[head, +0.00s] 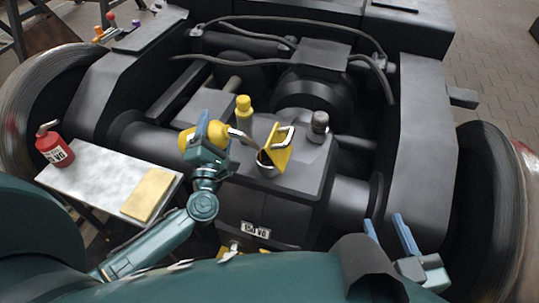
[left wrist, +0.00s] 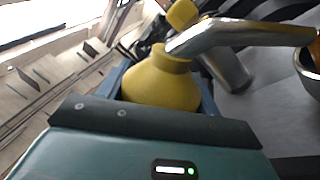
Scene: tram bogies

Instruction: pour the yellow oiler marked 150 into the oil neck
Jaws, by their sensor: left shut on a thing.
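My left gripper (head: 206,138) is shut on the yellow oiler (head: 187,142), which is tipped with its body to the left and its metal spout (head: 238,134) pointing right. No marking on the oiler is readable. The oil neck (head: 267,168) stands on the dark gearbox, with a yellow flap (head: 279,147) standing up beside it. The spout end is close to the neck; I cannot tell whether oil flows. The left wrist view shows the oiler (left wrist: 162,82) and the neck's rim (left wrist: 305,72) at the right edge. My right gripper (head: 389,233) is open and empty at the lower right.
A red oiler (head: 53,146) and a tan pad (head: 147,194) are on the small side table (head: 95,172). A yellow-topped fitting (head: 244,106) and a grey cap (head: 319,125) rise from the gearbox beside the neck. A plate (head: 256,230) reading 150 VG is on its front.

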